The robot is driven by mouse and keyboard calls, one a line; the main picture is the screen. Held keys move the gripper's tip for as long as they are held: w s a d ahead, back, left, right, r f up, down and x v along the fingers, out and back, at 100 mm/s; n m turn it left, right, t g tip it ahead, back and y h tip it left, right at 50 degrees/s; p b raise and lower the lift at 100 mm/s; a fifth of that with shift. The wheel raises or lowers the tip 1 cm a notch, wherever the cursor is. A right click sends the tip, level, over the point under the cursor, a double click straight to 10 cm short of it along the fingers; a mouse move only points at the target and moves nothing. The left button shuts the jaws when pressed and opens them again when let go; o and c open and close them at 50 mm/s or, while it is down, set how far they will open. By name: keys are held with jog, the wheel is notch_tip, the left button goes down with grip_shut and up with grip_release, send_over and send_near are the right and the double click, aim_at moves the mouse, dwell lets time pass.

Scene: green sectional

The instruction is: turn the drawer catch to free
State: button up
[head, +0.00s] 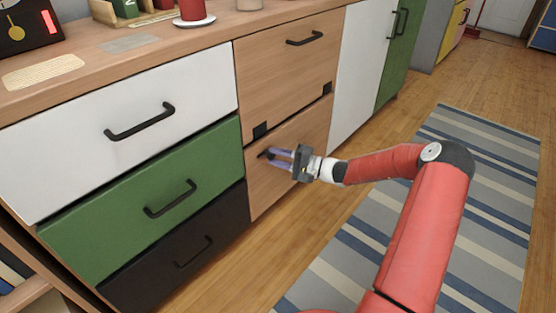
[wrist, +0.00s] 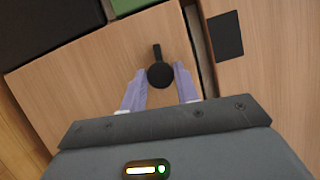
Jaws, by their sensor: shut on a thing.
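The drawer catch (wrist: 160,74) is a black round knob with a short lever, on the light wooden front of the lower drawer (wrist: 85,85). In the wrist view its lever points up, slightly left, roughly parallel to the drawer's edge at the gap. My gripper (wrist: 161,70) has its two purple fingers shut on the catch's round part, one on each side. In the head view my gripper (head: 270,153) reaches the lower wooden drawer (head: 285,175) near its upper left, and the catch is mostly hidden there.
The wooden panel (head: 285,70) above has a black handle and black corner pieces. White (head: 60,145), green (head: 100,225) and dark (head: 150,270) drawers with handles stand to the left. A white door (head: 358,70) is to the right. A striped rug (head: 480,170) covers open floor.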

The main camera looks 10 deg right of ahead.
jog(key=shift+n, duration=0.5)
jog(key=o, duration=0.9)
jog(key=shift+o, duration=0.2)
jog(key=v, duration=0.7)
jog(key=shift+s+d+r, duration=0.2)
jog(key=shift+d, duration=0.2)
jog(key=shift+g, duration=0.3)
